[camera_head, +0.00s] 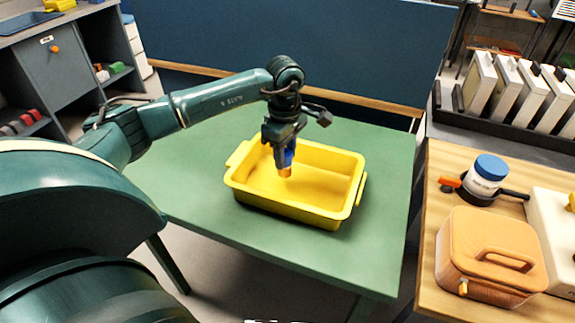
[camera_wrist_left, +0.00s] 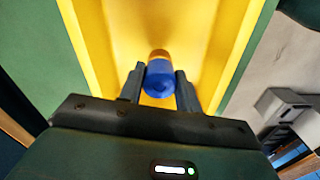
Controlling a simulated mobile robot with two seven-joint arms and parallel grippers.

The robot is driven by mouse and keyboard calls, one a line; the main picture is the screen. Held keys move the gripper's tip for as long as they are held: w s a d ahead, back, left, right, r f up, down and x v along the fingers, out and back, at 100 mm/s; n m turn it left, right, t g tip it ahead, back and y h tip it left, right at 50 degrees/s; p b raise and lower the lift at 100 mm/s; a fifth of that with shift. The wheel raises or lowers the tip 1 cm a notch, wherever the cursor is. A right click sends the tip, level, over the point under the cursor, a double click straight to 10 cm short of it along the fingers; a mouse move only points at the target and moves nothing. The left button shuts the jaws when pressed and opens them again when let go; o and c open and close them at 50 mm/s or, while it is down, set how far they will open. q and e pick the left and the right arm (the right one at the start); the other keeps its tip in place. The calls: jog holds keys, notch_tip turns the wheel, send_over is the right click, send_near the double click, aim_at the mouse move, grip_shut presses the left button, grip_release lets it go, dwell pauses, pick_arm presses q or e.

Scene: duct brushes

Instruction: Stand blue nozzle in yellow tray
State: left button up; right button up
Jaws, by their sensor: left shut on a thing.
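A yellow tray (camera_head: 330,215) with a handle at each end sits on the green table. My left gripper (camera_head: 283,152) is over the left part of the tray and points down. It is shut on the blue nozzle (camera_head: 286,160), which has an orange-brown lower end. The nozzle hangs upright or nearly so, with its tip within the tray's outline; I cannot tell whether it touches the floor. In the left wrist view the nozzle (camera_wrist_left: 159,78) sits between the two fingers (camera_wrist_left: 158,88), with the tray (camera_wrist_left: 218,45) behind it. My right gripper is not in view.
The green table (camera_head: 385,150) is otherwise clear around the tray. At the right, a wooden table holds an orange-brown case (camera_head: 490,262), a blue-lidded jar (camera_head: 486,178) and a white box. A dark blue partition (camera_head: 300,40) stands behind the green table.

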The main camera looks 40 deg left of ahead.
aim_at(286, 152)
pick_arm(q)
notch_tip(286, 152, down, 4)
jog(key=shift+r, duration=0.1)
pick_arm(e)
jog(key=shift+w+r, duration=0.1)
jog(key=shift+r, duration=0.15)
pick_arm(q)
jog(key=shift+f, duration=0.2)
jog(key=o, duration=1)
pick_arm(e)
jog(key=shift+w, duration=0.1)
pick_arm(q)
jog(key=shift+r, duration=0.2)
notch_tip(286, 152, up, 11)
jog(key=shift+w+r, duration=0.1)
jog(key=shift+r, duration=0.4)
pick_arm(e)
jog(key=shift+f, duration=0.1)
